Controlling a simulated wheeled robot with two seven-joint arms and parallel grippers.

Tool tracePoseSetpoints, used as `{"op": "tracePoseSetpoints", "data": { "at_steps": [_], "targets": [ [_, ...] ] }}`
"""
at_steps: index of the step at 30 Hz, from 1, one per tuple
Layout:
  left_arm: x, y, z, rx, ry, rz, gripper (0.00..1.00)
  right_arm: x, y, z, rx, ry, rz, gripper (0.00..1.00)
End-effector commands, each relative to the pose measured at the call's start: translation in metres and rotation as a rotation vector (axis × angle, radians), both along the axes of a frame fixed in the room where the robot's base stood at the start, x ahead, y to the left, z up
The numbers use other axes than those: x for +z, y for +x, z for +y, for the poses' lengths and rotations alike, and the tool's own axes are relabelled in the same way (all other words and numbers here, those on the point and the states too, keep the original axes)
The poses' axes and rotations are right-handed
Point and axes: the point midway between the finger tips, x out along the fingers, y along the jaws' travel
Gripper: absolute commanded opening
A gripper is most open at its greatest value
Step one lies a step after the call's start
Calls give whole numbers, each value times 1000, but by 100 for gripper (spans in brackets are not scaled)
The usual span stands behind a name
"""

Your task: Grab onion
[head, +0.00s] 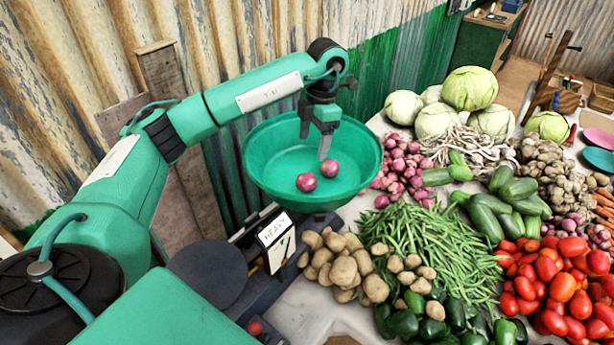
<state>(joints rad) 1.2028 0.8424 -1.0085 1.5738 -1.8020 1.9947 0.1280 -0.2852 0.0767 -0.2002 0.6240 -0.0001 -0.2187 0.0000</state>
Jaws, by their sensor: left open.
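Two red onions lie in the green weighing bowl (262,178). One onion (306,183) is left of centre and the other onion (330,168) is just to its right and a little farther back. My left gripper (315,146) is open and points down over the bowl, with one fingertip close above the right onion. I cannot tell whether it touches that onion. A heap of more red onions (402,165) lies on the table to the right of the bowl. My right gripper is not in view.
Potatoes (340,265), green beans (425,240), cucumbers (490,218), tomatoes (562,285) and cabbages (470,89) crowd the table. A corrugated wall (230,50) rises close behind the bowl.

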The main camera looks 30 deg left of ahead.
Motion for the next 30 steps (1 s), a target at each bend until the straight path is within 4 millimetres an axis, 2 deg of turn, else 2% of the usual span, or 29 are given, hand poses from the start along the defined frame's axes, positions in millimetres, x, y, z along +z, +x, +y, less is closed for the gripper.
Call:
{"op": "tracePoseSetpoints", "data": {
  "at_steps": [3, 6, 10, 15, 18, 23, 27, 30],
  "targets": [
    [-20, -4, 2, 1, 1, 5, 74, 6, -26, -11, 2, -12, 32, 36],
    [-39, -7, 4, 1, 1, 4, 74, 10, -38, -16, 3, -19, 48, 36],
    [-57, -8, 4, 1, -1, 3, 74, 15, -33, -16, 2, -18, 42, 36],
    [-67, -9, 4, 1, 0, 1, 74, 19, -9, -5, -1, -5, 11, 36],
    [-75, -11, 4, 0, 0, 4, 74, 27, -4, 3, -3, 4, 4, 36],
    [-95, -14, 1, 0, -2, 3, 74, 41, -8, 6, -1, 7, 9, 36],
    [-113, -16, 3, 0, 0, 1, 74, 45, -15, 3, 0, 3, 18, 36],
    [-117, -16, 3, 0, -1, 0, 74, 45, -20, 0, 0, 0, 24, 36]
  ]
}}
